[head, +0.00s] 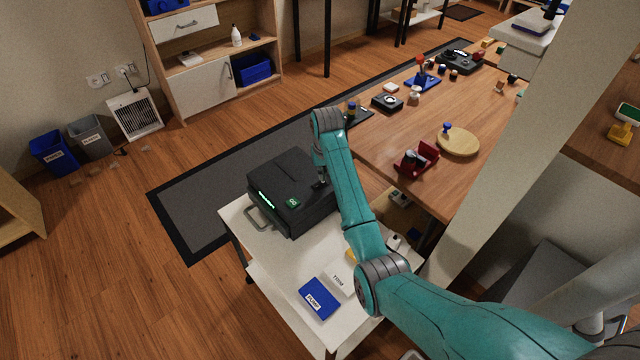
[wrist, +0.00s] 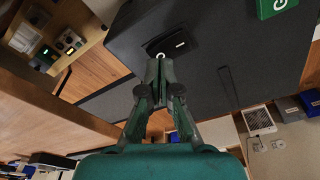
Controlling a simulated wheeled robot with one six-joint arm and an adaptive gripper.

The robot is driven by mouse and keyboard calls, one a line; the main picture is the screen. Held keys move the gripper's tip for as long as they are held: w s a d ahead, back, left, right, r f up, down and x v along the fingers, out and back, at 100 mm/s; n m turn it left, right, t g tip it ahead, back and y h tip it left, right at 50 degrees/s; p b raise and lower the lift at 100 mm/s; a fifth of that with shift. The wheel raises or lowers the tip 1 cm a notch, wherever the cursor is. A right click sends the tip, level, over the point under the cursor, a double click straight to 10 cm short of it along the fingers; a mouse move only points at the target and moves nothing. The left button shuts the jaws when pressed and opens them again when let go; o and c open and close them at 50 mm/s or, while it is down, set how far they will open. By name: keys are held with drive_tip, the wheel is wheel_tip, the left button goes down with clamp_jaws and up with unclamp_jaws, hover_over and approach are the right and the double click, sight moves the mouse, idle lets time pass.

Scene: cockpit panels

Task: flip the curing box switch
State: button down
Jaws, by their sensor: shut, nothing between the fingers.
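The curing box (head: 290,190) is a black box on a small white table, with a lit green strip, a green label and a metal handle on its front. Its dark top fills much of the wrist view (wrist: 220,60). A black switch (wrist: 172,44) with a white mark sits on the box near its edge. My gripper (wrist: 159,62) is shut and empty, its fingertips at the near edge of the switch in the picture. I cannot tell if they touch it. In the head view, my arm hides part of the box's right side, and my gripper is mostly hidden.
A blue box (head: 319,298) and a white box (head: 341,278) lie on the white table (head: 270,262) in front of the curing box. A wooden workbench (head: 385,140) with several small items stands to the right. Open floor (head: 120,250) lies to the left.

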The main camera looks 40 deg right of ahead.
sight(323, 182)
drive_tip(key=shift+f, duration=0.8)
idle(0.4)
drive_tip(key=shift+r, duration=3.55)
